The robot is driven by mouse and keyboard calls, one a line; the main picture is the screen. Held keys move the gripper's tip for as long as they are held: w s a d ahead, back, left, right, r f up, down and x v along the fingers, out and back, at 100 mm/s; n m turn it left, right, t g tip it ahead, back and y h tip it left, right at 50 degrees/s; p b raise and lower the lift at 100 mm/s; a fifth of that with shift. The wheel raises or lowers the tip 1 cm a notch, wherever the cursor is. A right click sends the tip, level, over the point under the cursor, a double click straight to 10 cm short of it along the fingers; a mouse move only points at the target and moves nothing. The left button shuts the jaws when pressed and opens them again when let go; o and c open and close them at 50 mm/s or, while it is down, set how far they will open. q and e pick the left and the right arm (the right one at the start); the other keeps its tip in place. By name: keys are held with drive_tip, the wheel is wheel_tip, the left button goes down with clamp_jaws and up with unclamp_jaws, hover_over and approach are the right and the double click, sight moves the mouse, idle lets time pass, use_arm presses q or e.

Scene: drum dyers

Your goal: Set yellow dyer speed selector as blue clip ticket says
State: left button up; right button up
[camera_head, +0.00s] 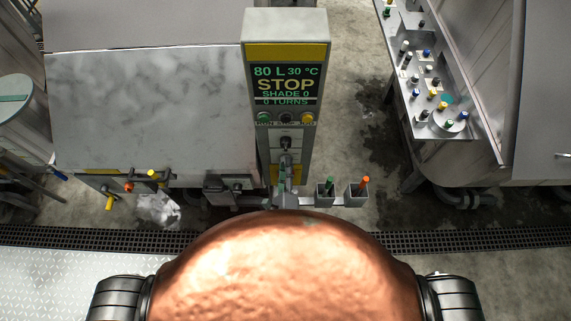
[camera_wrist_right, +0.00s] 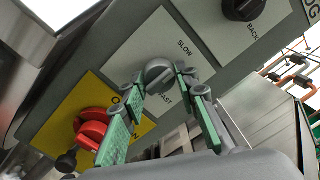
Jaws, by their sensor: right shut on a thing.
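The yellow dyer's control column (camera_head: 286,52) has a yellow band and a lit screen (camera_head: 285,84) reading 80 L, 30 °C, STOP, SHADE 0, 0 TURNS. The speed selector (camera_wrist_right: 159,74) is a grey knob on a white plate, with SLOW above it and a partly hidden lower word ending in "AST". My right gripper (camera_wrist_right: 163,82) has its green-padded fingers shut on both sides of this knob. In the head view my right gripper (camera_head: 284,172) is at the column's lower part and hides the knob there. Where the knob points is unclear. I cannot make out the blue clip ticket. My left gripper is out of view.
Below the selector is a red knob (camera_wrist_right: 93,128) on a yellow plate; above is a black knob (camera_wrist_right: 243,8) marked BACK. Two small grey cups (camera_head: 356,193) hold a green and an orange item. A floor grating runs across.

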drive_tip(key=shift+s+a+f+n, duration=0.1)
drive_tip(key=shift+f+n, duration=0.05)
drive_tip(key=shift+n, duration=0.15)
drive_tip(key=o, duration=1.1)
